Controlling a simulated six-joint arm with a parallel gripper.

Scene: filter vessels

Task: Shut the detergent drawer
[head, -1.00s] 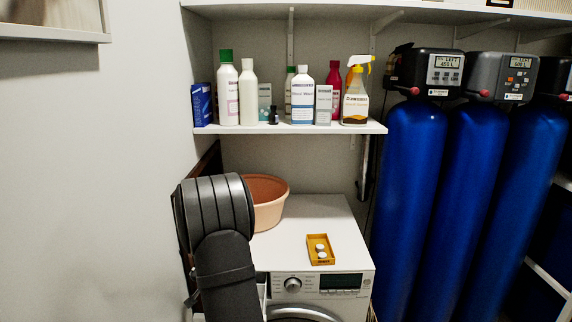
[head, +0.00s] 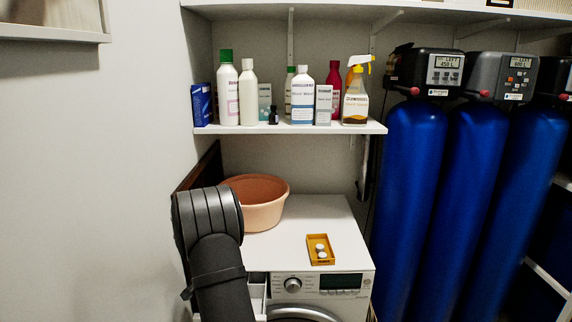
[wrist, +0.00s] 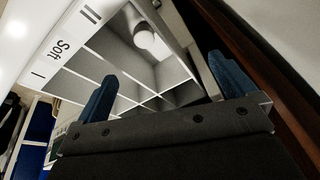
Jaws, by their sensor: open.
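The detergent drawer is pulled out and open. In the wrist view, the white drawer (wrist: 58,57) shows its compartments and a front edge marked "Soft", "I" and "II". A rounded white thing (wrist: 146,38) is in one compartment. In the head view, a small part of the drawer (head: 258,292) shows at the left of the washing machine's front (head: 345,295), partly hidden by my arm. My gripper (wrist: 162,70) is open, its two blue fingers apart over the drawer, with nothing between them. Whether it touches the drawer I cannot tell. In the head view my gripper is hidden.
A terracotta basin (head: 262,212) and a yellow tray (head: 311,256) with small white pieces stand on the washer top. A shelf (head: 300,128) with several bottles is above. Blue tanks (head: 465,190) stand at the right, a bare wall (head: 90,180) at the left.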

